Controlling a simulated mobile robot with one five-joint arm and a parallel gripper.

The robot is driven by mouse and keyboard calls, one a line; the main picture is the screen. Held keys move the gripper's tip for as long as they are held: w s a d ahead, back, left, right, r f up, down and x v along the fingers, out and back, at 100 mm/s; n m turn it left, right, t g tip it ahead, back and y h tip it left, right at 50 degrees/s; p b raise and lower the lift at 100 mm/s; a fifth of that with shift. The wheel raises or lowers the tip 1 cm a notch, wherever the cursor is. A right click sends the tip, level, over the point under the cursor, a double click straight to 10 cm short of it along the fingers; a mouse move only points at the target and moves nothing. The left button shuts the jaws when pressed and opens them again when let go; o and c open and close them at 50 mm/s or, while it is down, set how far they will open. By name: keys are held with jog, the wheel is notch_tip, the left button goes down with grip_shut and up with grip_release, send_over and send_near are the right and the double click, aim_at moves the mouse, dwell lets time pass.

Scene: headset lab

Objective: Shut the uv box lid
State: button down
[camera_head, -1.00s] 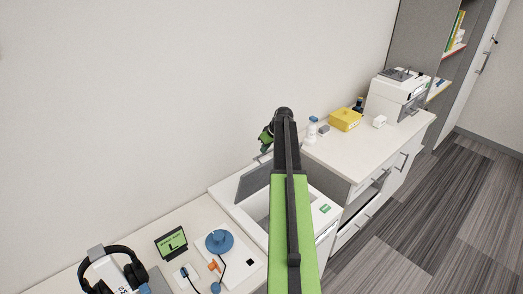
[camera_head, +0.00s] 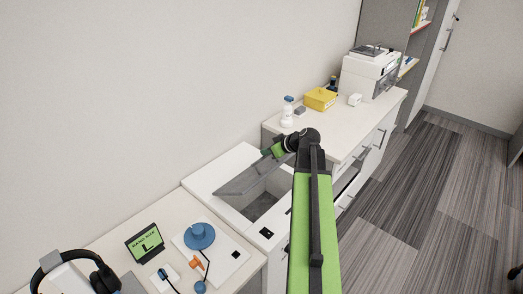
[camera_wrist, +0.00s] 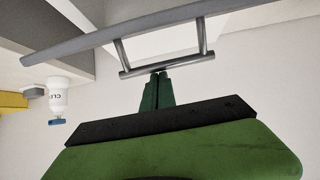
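The uv box (camera_head: 195,187) is a white box set in the counter, its dark cavity showing. Its grey lid (camera_head: 246,177) is tilted part open above the cavity. My gripper (camera_head: 268,153) is at the lid's raised edge, partly hidden by my arm. In the wrist view, my gripper's green fingers (camera_wrist: 157,75) are together, with their tips at the metal bar handle (camera_wrist: 168,68) of the lid. The tips touch the bar or are very close to it; I see no part of the bar between them. The lid's grey edge (camera_wrist: 115,38) runs across above.
A white bottle (camera_head: 287,112), a yellow box (camera_head: 320,99) and a white printer-like machine (camera_head: 370,72) stand on the farther counter. Headphones (camera_head: 75,262), a size sign (camera_head: 145,243) and a blue round item (camera_head: 199,235) are on the near counter. The floor at right is clear.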

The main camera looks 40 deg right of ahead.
jog(key=shift+s+a+f+b, duration=0.25)
jog(key=shift+s+f+b, duration=0.2)
jog(key=shift+s+f, duration=0.25)
jog(key=shift+r, duration=0.1)
notch_tip(320, 180, up, 4)
jog(key=w+p, duration=0.3)
jog(key=p, duration=0.1)
jog(key=s+d+r+p, duration=0.1)
jog(key=s+r+p, duration=0.2)
jog(key=s, duration=0.6)
jog(key=shift+d, duration=0.15)
jog(key=shift+f, duration=0.1)
